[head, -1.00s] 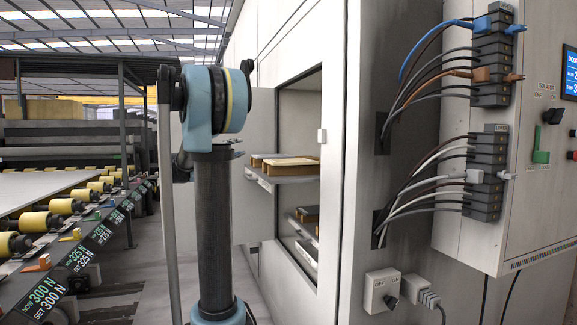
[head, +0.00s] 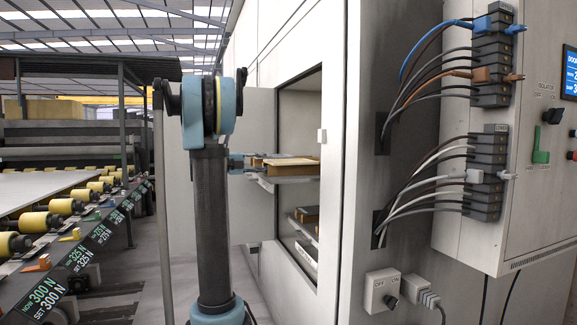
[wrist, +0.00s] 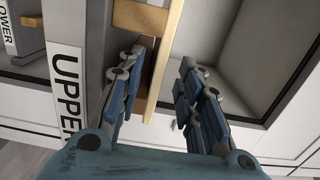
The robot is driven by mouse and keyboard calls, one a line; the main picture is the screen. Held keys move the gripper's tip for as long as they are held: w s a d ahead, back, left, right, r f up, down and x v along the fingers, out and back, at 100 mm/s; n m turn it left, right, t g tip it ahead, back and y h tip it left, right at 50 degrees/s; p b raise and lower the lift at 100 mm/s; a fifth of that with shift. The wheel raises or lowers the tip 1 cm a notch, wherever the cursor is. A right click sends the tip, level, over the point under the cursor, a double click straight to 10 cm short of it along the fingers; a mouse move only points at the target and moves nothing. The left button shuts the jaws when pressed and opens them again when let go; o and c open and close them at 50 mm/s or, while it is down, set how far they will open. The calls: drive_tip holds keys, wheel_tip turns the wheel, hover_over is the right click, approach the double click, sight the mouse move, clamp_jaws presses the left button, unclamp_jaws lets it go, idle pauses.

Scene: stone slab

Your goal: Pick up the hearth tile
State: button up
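A tan slab, which looks like the hearth tile (head: 291,160), lies on the upper shelf inside the open cabinet. In the wrist view the tile (wrist: 167,55) shows as a long pale edge against brown blocks (wrist: 142,18). My gripper (wrist: 162,58) is open, with the pale edge between its fingers, nearer the left one. I cannot tell whether that finger touches it. In the head view my gripper (head: 238,162) is at the shelf's left end, partly hidden behind my arm. Most of the tile's face is hidden.
The upper shelf (head: 288,180) carries an "UPPER" label (wrist: 66,85) on its edge. A lower shelf (head: 300,226) holds more pieces. The cabinet's frame surrounds the opening. A roller conveyor (head: 60,215) stands left, and a wired electrical panel (head: 505,150) is at right.

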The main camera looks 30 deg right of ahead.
drive_tip(key=shift+s+d+f, duration=0.1)
drive_tip(key=shift+s+d, duration=0.1)
drive_tip(key=shift+d, duration=1.25)
drive_tip(key=shift+s+d, duration=0.2)
drive_tip(key=shift+d, duration=1.25)
drive_tip(key=shift+s+d+f, duration=0.1)
drive_tip(key=shift+s+d, duration=0.1)
drive_tip(key=shift+d, duration=1.25)
clamp_jaws()
